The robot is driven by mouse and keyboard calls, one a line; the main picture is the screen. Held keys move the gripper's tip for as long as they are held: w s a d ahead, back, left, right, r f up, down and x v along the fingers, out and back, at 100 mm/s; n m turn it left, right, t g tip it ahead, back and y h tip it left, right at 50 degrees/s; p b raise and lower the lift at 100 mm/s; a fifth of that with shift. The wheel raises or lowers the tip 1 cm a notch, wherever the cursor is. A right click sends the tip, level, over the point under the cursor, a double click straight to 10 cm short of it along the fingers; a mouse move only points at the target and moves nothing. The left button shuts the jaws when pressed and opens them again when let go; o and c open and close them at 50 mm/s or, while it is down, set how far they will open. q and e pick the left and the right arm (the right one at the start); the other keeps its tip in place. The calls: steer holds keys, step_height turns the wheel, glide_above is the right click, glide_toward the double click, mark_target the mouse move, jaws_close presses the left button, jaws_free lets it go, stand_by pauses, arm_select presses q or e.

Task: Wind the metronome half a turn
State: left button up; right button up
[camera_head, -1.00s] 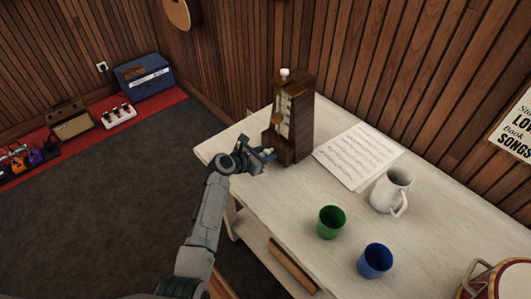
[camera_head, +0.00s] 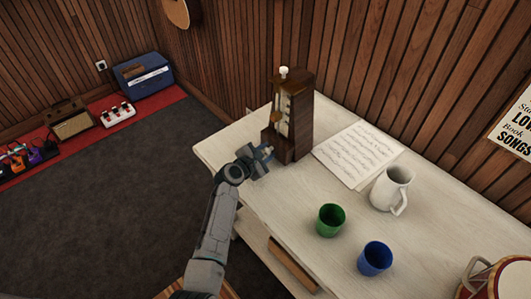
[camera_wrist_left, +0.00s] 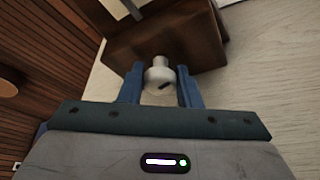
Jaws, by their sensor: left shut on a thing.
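The metronome (camera_head: 297,125) is a tall dark wooden case with a pale scale and a white knob (camera_head: 284,72) on top. It stands upright near the table's left end. My left gripper (camera_head: 265,153) is low beside the case. In the left wrist view, its blue fingers (camera_wrist_left: 160,88) are shut on a small white winding knob (camera_wrist_left: 160,74) that sticks out from the brown metronome case (camera_wrist_left: 185,40). In the head view the fingers hide this knob. My right gripper is in neither view.
On the pale table (camera_head: 290,205) are sheet music (camera_head: 358,154), a white mug (camera_head: 392,188), a green cup (camera_head: 330,220), a blue cup (camera_head: 375,258) and a drum (camera_head: 500,280). The wooden wall is close behind. Open floor lies to the left.

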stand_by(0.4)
arm_select(q)
steer(key=o, duration=0.9)
steer(key=b+v, duration=0.1)
steer(key=v, duration=1)
steer(key=shift+d, duration=0.1)
